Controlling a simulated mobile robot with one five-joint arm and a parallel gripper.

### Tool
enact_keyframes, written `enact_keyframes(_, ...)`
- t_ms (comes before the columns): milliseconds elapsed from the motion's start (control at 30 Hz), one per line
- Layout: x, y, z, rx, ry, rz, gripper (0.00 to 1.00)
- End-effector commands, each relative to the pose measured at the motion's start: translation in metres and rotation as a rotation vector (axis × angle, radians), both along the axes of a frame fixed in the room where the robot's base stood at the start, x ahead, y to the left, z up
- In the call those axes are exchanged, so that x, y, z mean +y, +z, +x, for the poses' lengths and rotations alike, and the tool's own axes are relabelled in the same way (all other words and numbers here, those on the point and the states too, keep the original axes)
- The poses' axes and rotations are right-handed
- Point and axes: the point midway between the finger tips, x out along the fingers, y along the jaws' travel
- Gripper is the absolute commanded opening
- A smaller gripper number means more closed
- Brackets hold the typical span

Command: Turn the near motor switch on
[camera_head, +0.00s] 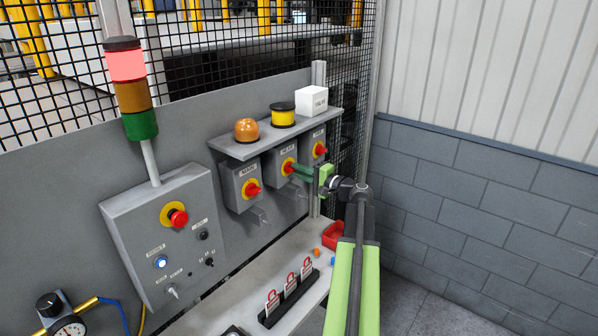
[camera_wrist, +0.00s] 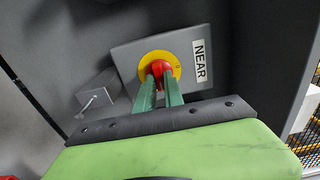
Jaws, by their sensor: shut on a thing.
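The near motor switch (camera_wrist: 160,69) is a red knob on a round yellow plate on a grey box labelled NEAR in the wrist view. In the head view it is the middle of three switch boxes (camera_head: 286,165). My gripper (camera_wrist: 161,82) is shut on the red knob, with one green finger on each side of it. In the head view my gripper (camera_head: 291,168) reaches the knob from the right. The fingers hide part of the knob, and I cannot tell its on or off position.
The MAIN switch box (camera_head: 244,186) is to the left and another switch box (camera_head: 319,149) to the right. A shelf (camera_head: 262,143) above carries an orange dome, a yellow spool and a white box. A control panel (camera_head: 165,240) has a red button. The stack light (camera_head: 128,88) glows red.

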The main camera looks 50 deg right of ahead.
Motion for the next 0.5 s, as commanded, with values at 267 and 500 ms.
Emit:
enact_keyframes(267,0.0005,-0.0009,-0.0003,0.002,0.001,0.0,0.26)
enact_keyframes(500,0.0004,-0.0005,0.0001,0.001,0.001,0.0,0.35)
